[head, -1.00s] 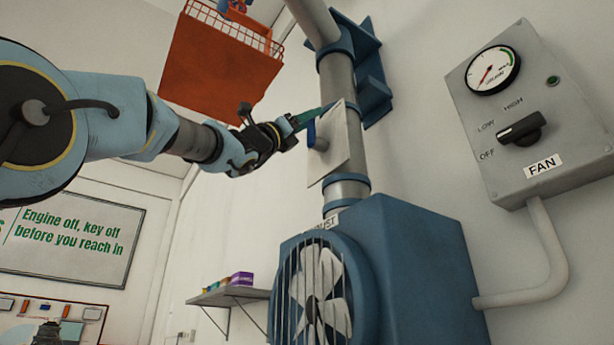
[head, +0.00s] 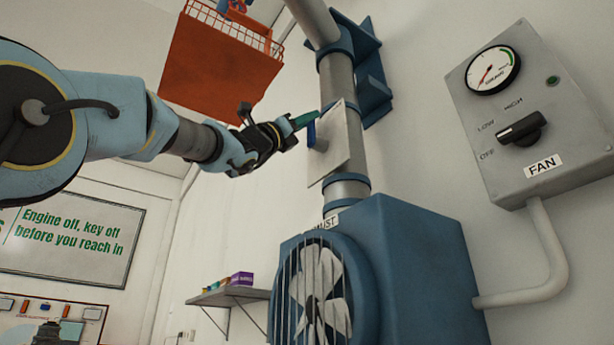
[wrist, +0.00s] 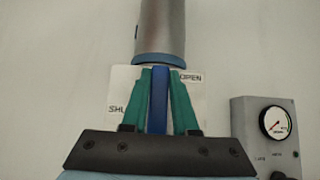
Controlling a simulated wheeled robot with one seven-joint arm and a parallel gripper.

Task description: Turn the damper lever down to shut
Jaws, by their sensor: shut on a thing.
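The damper lever is a blue bar (wrist: 159,98) on a pale square plate (wrist: 120,88) fixed to the metal duct (wrist: 161,28). In the wrist view the plate reads OPEN at its upper right and SHUT, partly hidden, at its left. The lever stands upright in that picture, between the two words. My gripper (wrist: 160,95) has green fingers shut on the lever, one on each side. In the head view the lever (head: 311,133) shows at the plate's left side, with my gripper's fingers (head: 304,121) at it.
A blue fan housing (head: 425,265) with a grilled fan stands below the duct. A grey FAN control box (head: 560,120) with gauge and knob is on the wall at right. An orange basket (head: 215,70) hangs behind my arm. A small shelf (head: 235,296) is below.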

